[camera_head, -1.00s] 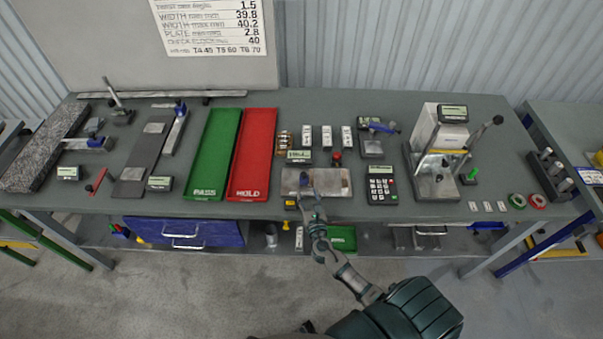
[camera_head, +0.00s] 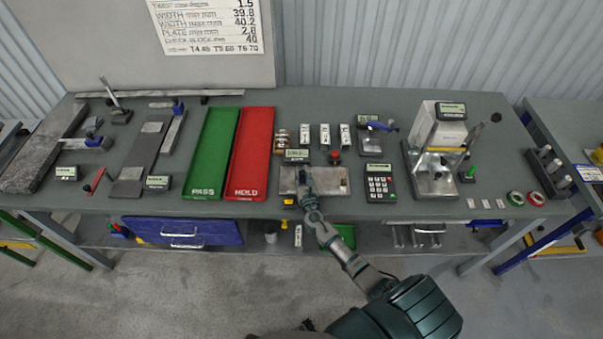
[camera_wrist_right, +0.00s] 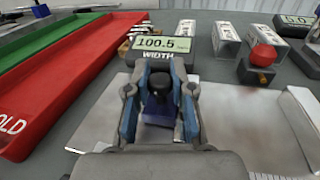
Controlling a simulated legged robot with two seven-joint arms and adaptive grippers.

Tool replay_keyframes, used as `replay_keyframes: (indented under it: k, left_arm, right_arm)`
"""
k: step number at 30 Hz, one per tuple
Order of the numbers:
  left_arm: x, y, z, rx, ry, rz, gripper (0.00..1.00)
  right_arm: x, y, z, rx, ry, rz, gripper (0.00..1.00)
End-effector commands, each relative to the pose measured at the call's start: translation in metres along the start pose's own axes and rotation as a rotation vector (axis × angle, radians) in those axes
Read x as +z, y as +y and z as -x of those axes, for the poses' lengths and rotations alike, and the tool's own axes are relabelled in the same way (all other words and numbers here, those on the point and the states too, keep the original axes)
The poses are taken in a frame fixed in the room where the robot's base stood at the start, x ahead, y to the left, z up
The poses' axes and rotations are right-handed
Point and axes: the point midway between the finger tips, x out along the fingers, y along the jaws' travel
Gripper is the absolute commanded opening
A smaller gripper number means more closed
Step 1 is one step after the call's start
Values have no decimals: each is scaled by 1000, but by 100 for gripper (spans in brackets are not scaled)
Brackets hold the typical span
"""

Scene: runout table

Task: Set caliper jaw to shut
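The caliper station is a flat metal plate (camera_head: 328,189) at the front middle of the bench. A small display (camera_wrist_right: 162,43) behind it reads 100.5 WIDTH. A dark knob (camera_wrist_right: 160,84) on a blue block (camera_wrist_right: 158,116), apparently the caliper jaw, stands over the plate. My right gripper (camera_head: 305,177) is low over the plate's left part. In the wrist view its blue-padded fingers (camera_wrist_right: 160,98) stand either side of the knob, with narrow gaps visible, so it looks open. The jaw is mostly hidden in the head view. My left gripper is not in view.
Green PASS tray (camera_head: 214,150) and red HOLD tray (camera_head: 250,150) lie left of the plate. A red-knobbed item (camera_wrist_right: 262,62) and white blocks (camera_wrist_right: 227,40) stand behind it. A calculator-like keypad (camera_head: 380,184) and a press (camera_head: 436,150) are to the right.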

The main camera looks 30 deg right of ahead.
Motion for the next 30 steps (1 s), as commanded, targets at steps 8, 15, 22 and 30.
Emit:
replay_keyframes:
  k: [8, 15, 22, 30]
  left_arm:
    - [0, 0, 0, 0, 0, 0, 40]
    - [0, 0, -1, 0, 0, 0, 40]
    - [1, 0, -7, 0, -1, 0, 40]
    - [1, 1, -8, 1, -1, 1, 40]
  right_arm:
    - [-1, 0, 0, 3, 1, 0, 0]
    - [-2, -45, 10, 1, 3, 7, 0]
    - [-3, -91, 21, 3, 2, 3, 0]
    - [-2, -102, 23, 0, 3, 1, 0]
